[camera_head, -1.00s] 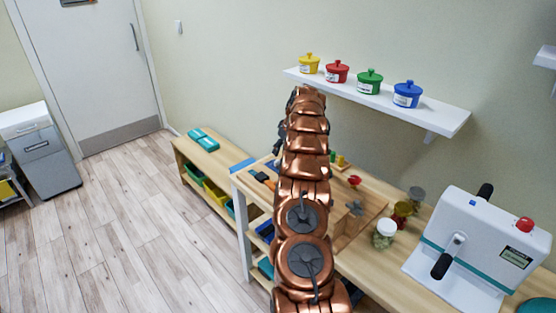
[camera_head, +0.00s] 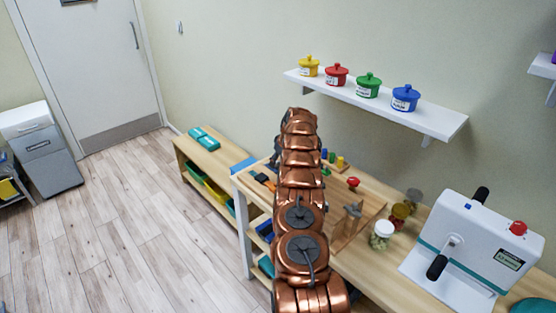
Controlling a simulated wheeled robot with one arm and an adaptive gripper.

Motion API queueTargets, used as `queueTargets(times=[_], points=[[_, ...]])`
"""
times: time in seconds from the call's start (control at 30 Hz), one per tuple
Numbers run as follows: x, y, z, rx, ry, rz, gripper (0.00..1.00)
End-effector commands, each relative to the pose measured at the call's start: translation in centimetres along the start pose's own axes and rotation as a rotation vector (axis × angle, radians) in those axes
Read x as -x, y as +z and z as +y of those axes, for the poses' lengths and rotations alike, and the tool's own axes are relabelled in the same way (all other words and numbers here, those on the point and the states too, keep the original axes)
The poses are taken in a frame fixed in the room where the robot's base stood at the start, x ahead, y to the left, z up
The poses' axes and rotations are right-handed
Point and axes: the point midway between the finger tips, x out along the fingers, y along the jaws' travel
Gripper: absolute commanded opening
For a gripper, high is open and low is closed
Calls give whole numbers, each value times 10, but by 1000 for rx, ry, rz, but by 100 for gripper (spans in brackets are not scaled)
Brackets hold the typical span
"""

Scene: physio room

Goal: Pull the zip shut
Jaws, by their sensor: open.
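I cannot make out the zip; my copper arm covers part of the wooden table (camera_head: 345,256). A dark part of my gripper (camera_head: 275,153) shows just left of the arm's far end, above the table's back left part. Its fingers are too small and too hidden to see their distance from anything. A dark item with an orange part (camera_head: 264,181) lies on the table left of the arm. A flat blue item (camera_head: 243,164) lies just behind it.
Right of my arm are a wooden board with knobs and pegs (camera_head: 372,208), several jars (camera_head: 381,235) and a white hand-crank machine (camera_head: 470,245). A wall shelf (camera_head: 436,123) holds yellow, red, green and blue pots above.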

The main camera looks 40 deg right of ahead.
Motion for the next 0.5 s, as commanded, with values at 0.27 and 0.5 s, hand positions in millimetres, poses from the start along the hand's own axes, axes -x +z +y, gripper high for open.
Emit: queueTargets(times=[0.27, 0.5], points=[[-6, 0, 0, 0, 0, 2, 54], [-6, 0, 0, 0, 0, 2, 45]])
